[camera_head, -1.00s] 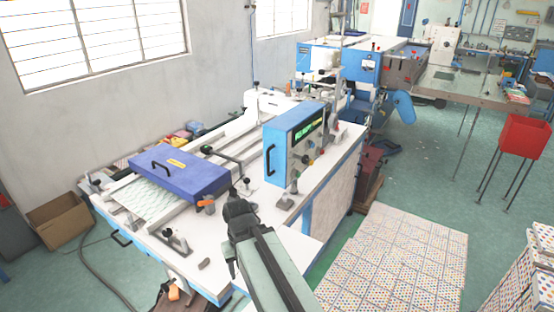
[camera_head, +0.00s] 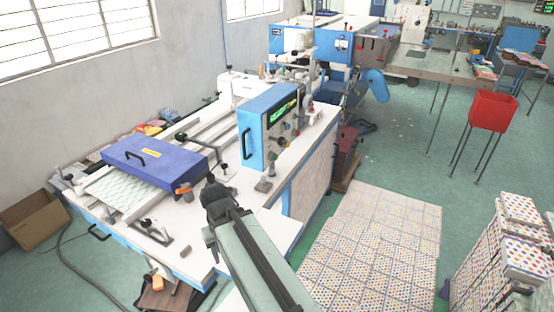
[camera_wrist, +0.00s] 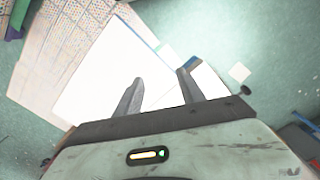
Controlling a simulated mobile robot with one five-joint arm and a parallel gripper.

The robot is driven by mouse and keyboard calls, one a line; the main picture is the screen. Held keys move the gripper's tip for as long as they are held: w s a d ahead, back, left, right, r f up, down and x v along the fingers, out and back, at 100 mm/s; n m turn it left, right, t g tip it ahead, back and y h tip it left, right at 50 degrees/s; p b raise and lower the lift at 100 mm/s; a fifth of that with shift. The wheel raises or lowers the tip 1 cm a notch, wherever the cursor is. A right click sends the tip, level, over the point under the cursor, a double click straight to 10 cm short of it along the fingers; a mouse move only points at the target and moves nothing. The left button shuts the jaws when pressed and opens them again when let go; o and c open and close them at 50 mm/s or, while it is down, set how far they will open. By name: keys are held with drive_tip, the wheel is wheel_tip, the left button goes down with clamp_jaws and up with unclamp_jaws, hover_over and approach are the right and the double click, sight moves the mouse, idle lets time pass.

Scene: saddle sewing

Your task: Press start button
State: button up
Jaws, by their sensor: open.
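The blue control box (camera_head: 268,127) stands on the white machine table. Its panel (camera_head: 284,125) faces right and carries a green display and several small knobs or buttons, too small to tell which is the start button. My arm reaches up from the bottom of the head view, with its dark end in front of and below the box, apart from it. The gripper's fingers cannot be made out there. In the wrist view my gripper (camera_wrist: 158,92) has its two fingers spread apart with nothing between them, above a white surface.
A blue-purple cover (camera_head: 155,163) with a handle lies on the white table (camera_head: 185,240). A red bin (camera_head: 493,111) stands at the right. Green floor is open between.

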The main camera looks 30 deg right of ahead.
clamp_jaws()
idle(1.5)
